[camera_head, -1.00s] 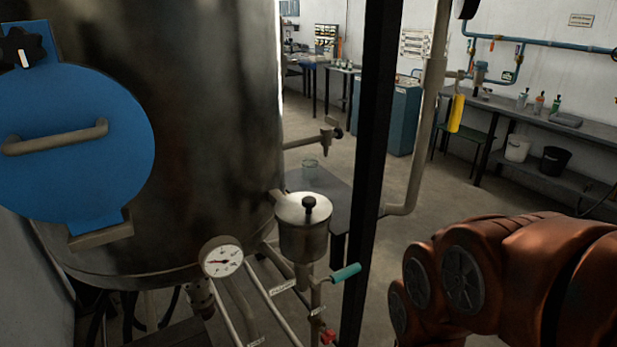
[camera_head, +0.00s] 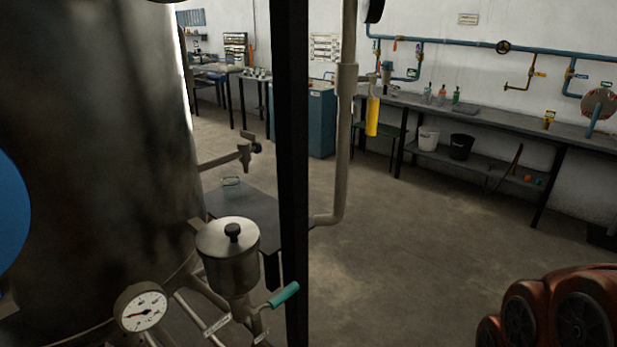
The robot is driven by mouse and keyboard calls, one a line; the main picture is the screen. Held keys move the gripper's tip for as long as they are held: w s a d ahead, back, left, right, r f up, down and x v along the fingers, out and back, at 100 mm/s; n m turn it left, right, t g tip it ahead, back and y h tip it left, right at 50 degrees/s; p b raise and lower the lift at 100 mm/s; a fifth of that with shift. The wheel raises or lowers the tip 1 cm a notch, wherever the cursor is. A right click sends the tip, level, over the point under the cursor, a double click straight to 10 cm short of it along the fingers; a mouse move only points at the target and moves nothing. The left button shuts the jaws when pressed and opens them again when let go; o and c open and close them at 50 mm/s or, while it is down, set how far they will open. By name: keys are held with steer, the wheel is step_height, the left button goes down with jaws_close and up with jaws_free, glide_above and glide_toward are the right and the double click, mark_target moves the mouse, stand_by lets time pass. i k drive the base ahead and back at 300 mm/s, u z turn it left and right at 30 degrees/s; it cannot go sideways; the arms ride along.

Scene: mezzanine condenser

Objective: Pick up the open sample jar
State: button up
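Part of the table is hidden behind the lidded metal pot and the black post. Part of my orange arm shows at the bottom right, far from the jar. My gripper is not in view.
The tank (camera_head: 95,130) fills the left. A lidded pot (camera_head: 230,255), gauge (camera_head: 140,307) and teal-handled valve (camera_head: 284,294) stand in front. A black post (camera_head: 294,150) and pale pipe (camera_head: 345,130) rise mid-picture. Floor (camera_head: 420,240) is clear right, before a long bench (camera_head: 490,120).

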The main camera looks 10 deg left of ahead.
mark_target(231, 186)
steer(key=z, duration=0.6)
steer(key=i, duration=4.45)
steer(key=z, duration=5.9)
steer(key=i, duration=0.1)
steer(key=z, duration=0.75)
